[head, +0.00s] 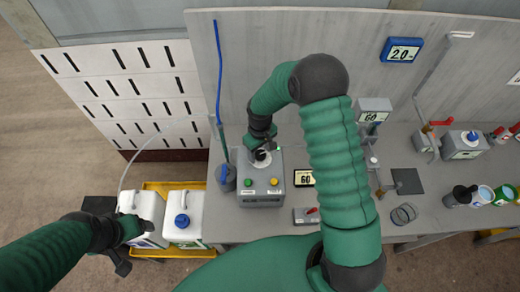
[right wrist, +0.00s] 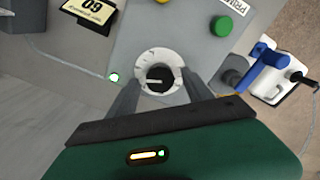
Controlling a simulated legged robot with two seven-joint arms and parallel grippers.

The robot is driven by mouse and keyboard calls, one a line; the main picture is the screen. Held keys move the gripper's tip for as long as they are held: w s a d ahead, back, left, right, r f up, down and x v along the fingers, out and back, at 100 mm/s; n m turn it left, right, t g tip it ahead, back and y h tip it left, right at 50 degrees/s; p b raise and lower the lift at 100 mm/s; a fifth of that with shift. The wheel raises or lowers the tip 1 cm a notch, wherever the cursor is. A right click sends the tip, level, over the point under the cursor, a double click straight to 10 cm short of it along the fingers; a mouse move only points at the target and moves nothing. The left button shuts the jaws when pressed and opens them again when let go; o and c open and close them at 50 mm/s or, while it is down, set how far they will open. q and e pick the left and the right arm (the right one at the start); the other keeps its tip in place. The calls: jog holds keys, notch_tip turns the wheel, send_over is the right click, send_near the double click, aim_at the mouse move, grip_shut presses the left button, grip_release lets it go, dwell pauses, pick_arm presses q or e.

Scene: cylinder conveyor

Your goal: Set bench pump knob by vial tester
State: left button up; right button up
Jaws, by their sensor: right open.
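The bench pump (head: 262,197) is a grey box with a green and a yellow button on top. Its black knob (right wrist: 155,80) sits in a white dial ring, with a pale pointer mark. My right gripper (head: 262,152) is over the knob; in the right wrist view its open fingers (right wrist: 156,92) stand either side of the dial, and I cannot tell whether they touch the knob. A small grey device with a display reading 60 (head: 374,105), possibly the vial tester, stands at the back. My left gripper (head: 126,246) is by a white jug; its jaw opening is unclear.
White jugs (head: 184,217) stand in a yellow tray (head: 168,187) left of the bench. A 60 card (head: 304,178) lies right of the pump. A blue 2.0 display (head: 401,50) hangs on the back panel. Several small jars (head: 483,196) are at the right.

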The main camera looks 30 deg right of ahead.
jog(key=shift+c, duration=0.8)
grip_shut()
jog(key=shift+f+m+b, duration=0.2)
jog(key=shift+m+b, duration=0.3)
jog(key=shift+m, duration=0.7)
jog(key=shift+r+m, duration=0.15)
jog(key=shift+m, duration=0.15)
jog(key=shift+o, duration=0.8)
grip_release()
